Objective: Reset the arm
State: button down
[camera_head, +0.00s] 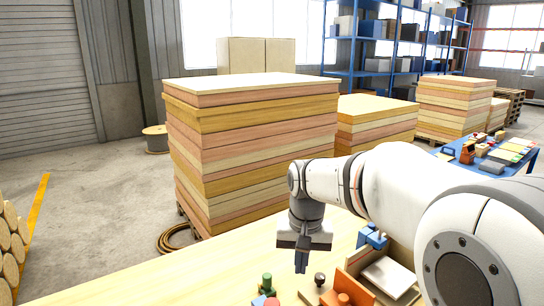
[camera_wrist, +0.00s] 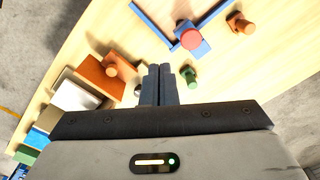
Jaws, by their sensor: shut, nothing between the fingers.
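My gripper (camera_head: 301,262) points down over the light wooden worktable (camera_head: 215,265) in the head view. Its two dark fingers are together and hold nothing. In the wrist view the closed fingertips (camera_wrist: 160,70) show above the table, apart from the pieces around them. A green knobbed piece (camera_wrist: 189,76) is just right of the fingertips in that view. An orange-brown block with a round knob (camera_wrist: 105,68) is to their left. The arm reaches in from the right of the head view, with its wrist bent downward.
Blue strips (camera_wrist: 150,22) and a red-knobbed blue piece (camera_wrist: 190,38) lie beyond the fingers. Another orange piece (camera_wrist: 240,23) is at the upper right. A tall board stack (camera_head: 250,150) rises behind the table. Open floor (camera_head: 95,210) lies left.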

jog(key=s+d+f+t, duration=0.1)
jog(key=s+d, duration=0.3)
jog(key=s, duration=0.4)
jog(key=s+d+f+t, duration=0.1)
jog(key=s+d, duration=0.3)
jog(key=s, duration=0.4)
jog(key=shift+s+d+n+t+b, duration=0.3)
jog(key=shift+s+n+t, duration=0.1)
jog(key=shift+t, duration=0.2)
